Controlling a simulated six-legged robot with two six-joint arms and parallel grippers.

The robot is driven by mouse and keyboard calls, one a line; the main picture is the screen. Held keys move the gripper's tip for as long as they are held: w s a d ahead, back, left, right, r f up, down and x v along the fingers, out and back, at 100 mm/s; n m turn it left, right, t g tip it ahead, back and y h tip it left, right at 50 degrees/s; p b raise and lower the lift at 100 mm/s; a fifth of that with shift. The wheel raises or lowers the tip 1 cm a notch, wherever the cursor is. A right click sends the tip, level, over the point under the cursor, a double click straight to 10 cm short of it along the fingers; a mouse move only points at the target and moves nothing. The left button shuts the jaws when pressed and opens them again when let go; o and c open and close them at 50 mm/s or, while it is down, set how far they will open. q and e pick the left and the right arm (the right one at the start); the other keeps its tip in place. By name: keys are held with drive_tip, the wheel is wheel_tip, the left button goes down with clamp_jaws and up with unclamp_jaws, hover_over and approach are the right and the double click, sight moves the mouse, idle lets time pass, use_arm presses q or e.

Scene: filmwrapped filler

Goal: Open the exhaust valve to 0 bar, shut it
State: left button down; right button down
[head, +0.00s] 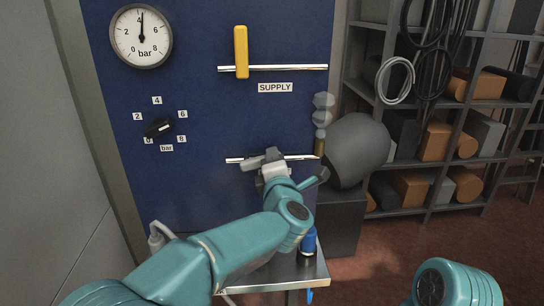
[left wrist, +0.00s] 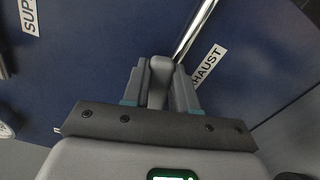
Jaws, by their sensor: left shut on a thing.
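The exhaust valve's grey handle (left wrist: 160,68) is between my left gripper's fingers (left wrist: 160,88), which are shut on it. In the head view my left gripper (head: 270,168) is at the lower pipe (head: 301,157) and hides most of the handle, so its exact angle is hard to tell. The EXHAUST label (left wrist: 208,64) shows partly in the left wrist view. The round pressure gauge (head: 141,37) has its needle pointing almost straight up, near 4 bar. Grey puffs (head: 322,112) hang above the brass outlet (head: 319,148) at the pipe's right end. My right gripper is out of view.
The supply valve's yellow lever (head: 241,52) stands upright across the upper pipe (head: 290,67). A black knob (head: 158,128) with a bar scale is at left. A large grey rounded body (head: 358,150) is right of the outlet. A blue object (head: 308,242) stands on the metal ledge (head: 318,274).

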use_arm(q)
drive_tip(key=shift+f+m, duration=0.4)
drive_tip(key=shift+m, duration=0.3)
drive_tip(key=c, duration=0.9)
unclamp_jaws()
drive_tip(key=shift+s, duration=0.1)
drive_tip(key=s+b, duration=0.4)
drive_tip(key=s, duration=1.2)
drive_tip(key=shift+b, duration=0.35)
